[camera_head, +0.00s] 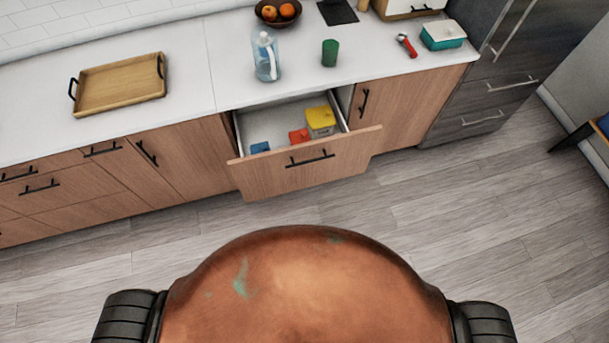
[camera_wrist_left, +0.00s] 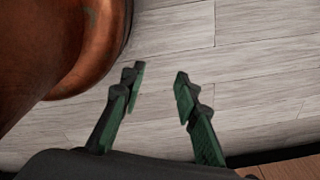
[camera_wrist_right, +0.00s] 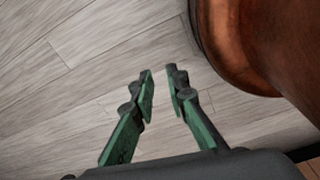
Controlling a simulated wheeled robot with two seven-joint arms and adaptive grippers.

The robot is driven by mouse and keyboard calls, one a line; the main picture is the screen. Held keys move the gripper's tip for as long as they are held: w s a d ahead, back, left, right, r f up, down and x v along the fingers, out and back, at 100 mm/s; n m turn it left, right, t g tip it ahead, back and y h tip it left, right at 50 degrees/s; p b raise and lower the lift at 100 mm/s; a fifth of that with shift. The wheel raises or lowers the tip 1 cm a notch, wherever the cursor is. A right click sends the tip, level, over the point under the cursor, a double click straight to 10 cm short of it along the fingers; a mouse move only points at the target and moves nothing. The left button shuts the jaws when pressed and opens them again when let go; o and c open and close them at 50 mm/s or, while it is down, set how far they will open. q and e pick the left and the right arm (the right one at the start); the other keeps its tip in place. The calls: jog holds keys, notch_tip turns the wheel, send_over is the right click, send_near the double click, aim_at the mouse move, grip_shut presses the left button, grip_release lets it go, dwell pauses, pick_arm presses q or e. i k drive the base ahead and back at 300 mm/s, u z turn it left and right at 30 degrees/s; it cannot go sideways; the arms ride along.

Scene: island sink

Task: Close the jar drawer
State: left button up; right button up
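The jar drawer (camera_head: 270,178) is pulled open under the counter in the head view, with a wooden front and a black bar handle (camera_head: 310,159). Inside it are a yellow container (camera_head: 321,119), a red one (camera_head: 299,136) and a blue one (camera_head: 260,147). My left gripper (camera_wrist_left: 160,78) is open and empty above the floor in the left wrist view. My right gripper (camera_wrist_right: 160,82) has its fingers slightly apart, empty, above the floor in the right wrist view. Neither gripper shows in the head view, and neither touches the drawer.
The white counter (camera_head: 190,120) holds a wooden tray (camera_head: 120,84), a clear bottle (camera_head: 266,58), a green cup (camera_head: 329,53), a fruit bowl (camera_head: 278,14) and a teal-sided box (camera_head: 442,36). Closed cabinets flank the drawer. The wooden floor (camera_head: 450,210) between me and the drawer is clear.

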aim_at(284, 169)
jog(key=z, duration=0.7)
jog(key=k, duration=0.7)
jog(key=u, duration=1.15)
jog(key=i, duration=0.5)
